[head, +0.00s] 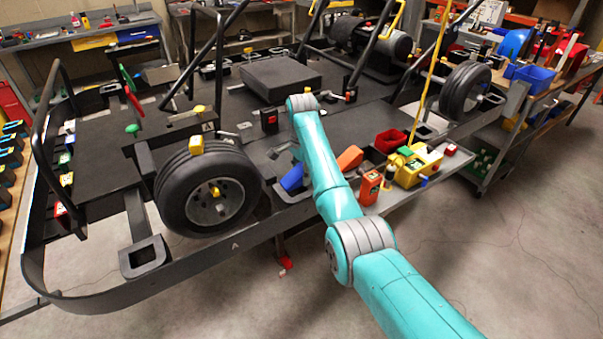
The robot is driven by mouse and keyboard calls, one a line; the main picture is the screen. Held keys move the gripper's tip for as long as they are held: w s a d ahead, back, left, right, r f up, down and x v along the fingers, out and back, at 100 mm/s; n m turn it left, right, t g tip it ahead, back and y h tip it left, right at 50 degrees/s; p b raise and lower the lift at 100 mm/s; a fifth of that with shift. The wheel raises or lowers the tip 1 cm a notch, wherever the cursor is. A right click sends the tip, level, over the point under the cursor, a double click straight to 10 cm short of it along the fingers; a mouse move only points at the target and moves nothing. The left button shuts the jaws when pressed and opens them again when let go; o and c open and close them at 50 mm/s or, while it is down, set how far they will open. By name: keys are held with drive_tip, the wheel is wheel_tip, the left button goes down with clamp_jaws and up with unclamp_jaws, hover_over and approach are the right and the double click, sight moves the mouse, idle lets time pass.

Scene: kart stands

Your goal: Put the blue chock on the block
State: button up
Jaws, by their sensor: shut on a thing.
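The blue chock (292,179) shows just left of my teal arm, low over the kart's near side, right of the near black wheel. My gripper (286,155) shows only as small grey parts beside the arm. The rest of it is hidden behind my forearm. It is shut on the blue chock, though the contact itself is hard to see. A broad dark flat block (281,77) lies on the deck further back. I cannot tell for sure that it is the task's block.
The near wheel (207,190) has a yellow piece (196,145) on top. An orange wedge (349,158) lies right of my arm. A red bin (390,141), an orange box (370,186) and a yellow box (417,165) crowd the near shelf. Kart tubes rise behind.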

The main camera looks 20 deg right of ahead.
drive_tip(key=o, duration=1.2)
drive_tip(key=shift+f, duration=0.1)
